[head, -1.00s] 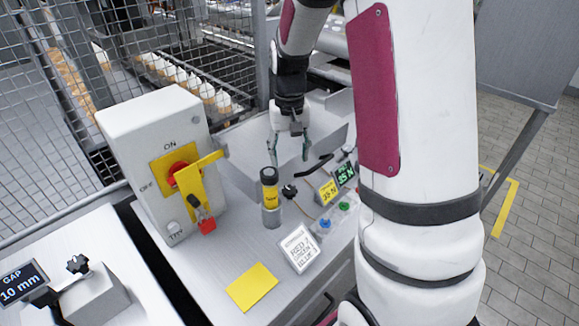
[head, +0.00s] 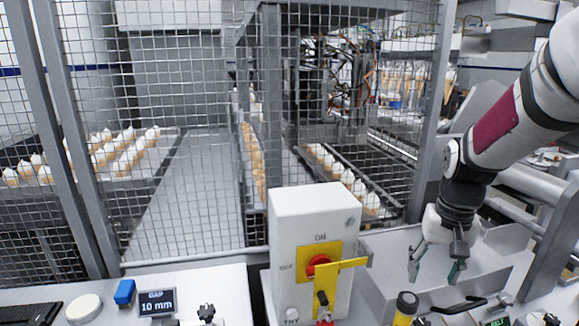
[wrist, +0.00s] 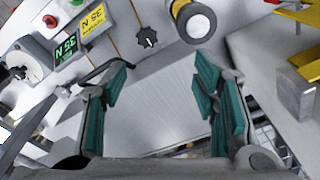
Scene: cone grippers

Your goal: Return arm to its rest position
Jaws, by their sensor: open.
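My gripper (head: 440,264) is at the right in the head view, hanging from my white and magenta arm over a grey tray (head: 385,285). Its two fingers with green pads are apart, and nothing is between them. In the wrist view my gripper (wrist: 160,105) also shows open, with the bare grey tray surface (wrist: 155,90) between the fingers.
A white switch box (head: 300,220) with a red and yellow switch (head: 318,266) stands left of my gripper. Mesh fencing (head: 190,130) closes off the back. A display (head: 157,302) reads 10 mm.

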